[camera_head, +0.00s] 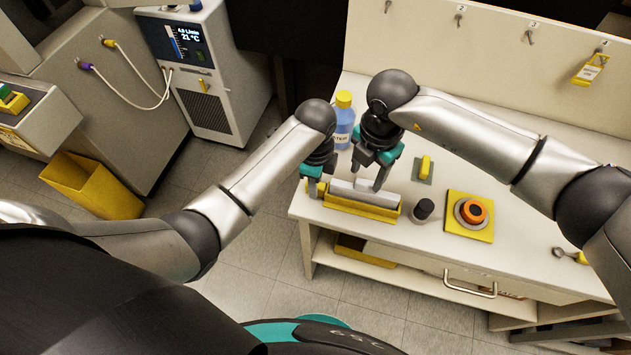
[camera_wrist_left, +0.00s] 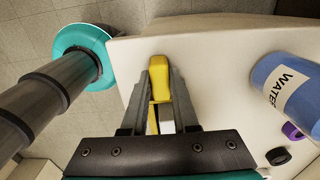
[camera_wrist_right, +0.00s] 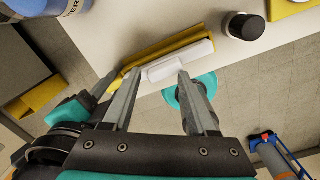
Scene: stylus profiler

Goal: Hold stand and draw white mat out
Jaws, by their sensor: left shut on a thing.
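The yellow stand (camera_head: 362,209) lies near the front edge of the bench, long and low. The white mat (camera_head: 368,194) sits in it as a pale strip along its length; it also shows in the right wrist view (camera_wrist_right: 190,52). My left gripper (camera_head: 316,189) is shut on the yellow tab at the stand's left end, seen between its fingers in the left wrist view (camera_wrist_left: 159,78). My right gripper (camera_head: 367,182) is open above the stand, its fingers apart near the white mat. Whether they touch the mat, I cannot tell.
A blue water bottle (camera_head: 344,122) stands behind the grippers. A dark round cup (camera_head: 424,209) is close to the stand's right end. Further right is a yellow plate (camera_head: 478,231) with an orange ring (camera_head: 473,211). A small grey pad with a yellow handle (camera_head: 425,167) lies behind.

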